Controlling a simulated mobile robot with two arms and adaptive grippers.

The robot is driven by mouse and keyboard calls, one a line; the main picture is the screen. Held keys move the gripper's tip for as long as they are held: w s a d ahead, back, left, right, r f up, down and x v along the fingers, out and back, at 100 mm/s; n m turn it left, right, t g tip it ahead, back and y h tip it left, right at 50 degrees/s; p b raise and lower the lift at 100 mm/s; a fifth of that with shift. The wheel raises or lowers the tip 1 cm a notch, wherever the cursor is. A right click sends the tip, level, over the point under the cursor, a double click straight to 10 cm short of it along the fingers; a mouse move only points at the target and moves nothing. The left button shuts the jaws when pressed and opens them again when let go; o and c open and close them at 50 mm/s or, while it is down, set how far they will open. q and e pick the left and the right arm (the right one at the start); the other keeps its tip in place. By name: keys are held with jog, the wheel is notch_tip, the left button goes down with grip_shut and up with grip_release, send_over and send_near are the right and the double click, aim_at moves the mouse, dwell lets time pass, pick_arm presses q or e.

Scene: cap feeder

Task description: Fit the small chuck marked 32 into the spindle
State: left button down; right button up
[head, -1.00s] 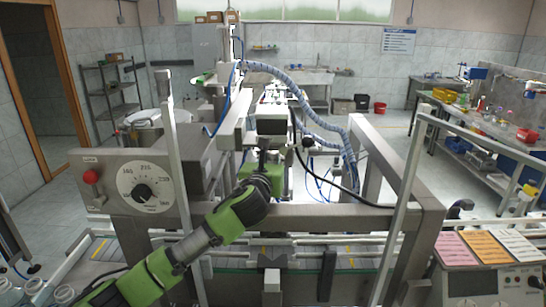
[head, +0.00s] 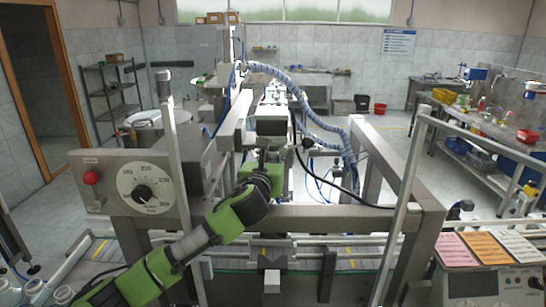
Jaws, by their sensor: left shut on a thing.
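My left arm comes in from the lower left, and its left gripper (head: 270,168) is raised just below the grey spindle head (head: 270,126) of the machine. The gripper is shut on a small part, which I take to be the chuck. The fingers and the wrist mostly hide it, and its 32 mark cannot be read. From here I cannot tell whether the part touches the spindle or is apart from it. My right gripper is not in view.
A steel frame crossbar (head: 330,218) and upright posts stand around the gripper. A dial box with a red knob (head: 91,178) is at the left. A ribbed blue hose (head: 300,105) arches on the right. A control box with colored cards (head: 487,248) sits at the lower right.

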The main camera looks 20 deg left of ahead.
pick_arm(q)
jog(key=shift+r, duration=0.15)
dwell(0.3)
jog(key=c, duration=1.7)
grip_release()
jog(key=shift+s, duration=0.1)
jog(key=s+d, duration=0.1)
jog(key=s, duration=1)
jog(key=shift+s+d+r, duration=0.15)
jog(key=shift+s+r, duration=0.1)
jog(key=shift+s, duration=0.15)
